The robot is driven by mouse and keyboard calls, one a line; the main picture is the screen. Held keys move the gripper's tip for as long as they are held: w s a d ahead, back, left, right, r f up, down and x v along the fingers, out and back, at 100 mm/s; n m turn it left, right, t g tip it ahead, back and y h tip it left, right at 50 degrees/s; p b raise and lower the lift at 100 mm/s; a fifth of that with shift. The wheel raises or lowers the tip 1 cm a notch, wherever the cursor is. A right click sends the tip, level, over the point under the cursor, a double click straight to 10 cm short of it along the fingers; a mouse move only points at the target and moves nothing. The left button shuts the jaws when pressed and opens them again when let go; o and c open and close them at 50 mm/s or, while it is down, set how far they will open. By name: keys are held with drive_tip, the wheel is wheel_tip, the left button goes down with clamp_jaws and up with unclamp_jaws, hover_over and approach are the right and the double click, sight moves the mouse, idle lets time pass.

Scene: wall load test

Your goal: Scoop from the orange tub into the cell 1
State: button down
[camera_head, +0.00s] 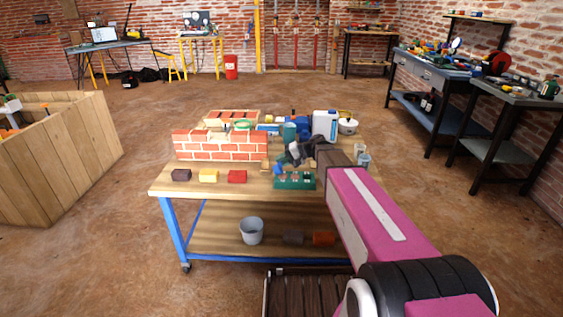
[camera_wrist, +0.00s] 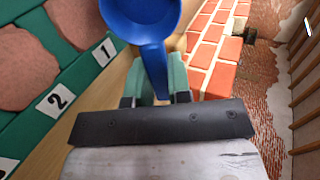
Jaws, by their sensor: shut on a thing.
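My gripper (camera_wrist: 154,88) is shut on the handle of a blue scoop (camera_wrist: 153,60). The scoop's round bowl is cut off by the top edge of the wrist view, and the part of its inside that shows is plain blue. In the head view the scoop (camera_head: 278,169) is just above and behind the left end of the green tray (camera_head: 294,187). In the wrist view the tray (camera_wrist: 82,66) is left of the scoop, with white labels 1 and 2 readable. Cell 1 (camera_wrist: 78,22) shows a pinkish-brown surface.
A brick wall piece (camera_head: 220,147) stands on the workbench (camera_head: 205,190) left of my gripper. A white jug (camera_head: 325,125) and small cups (camera_head: 363,160) stand behind and right. A bucket (camera_head: 251,231) is on the lower shelf.

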drive_tip(key=shift+r, duration=0.15)
idle(0.4)
drive_tip(key=shift+r, duration=1.9)
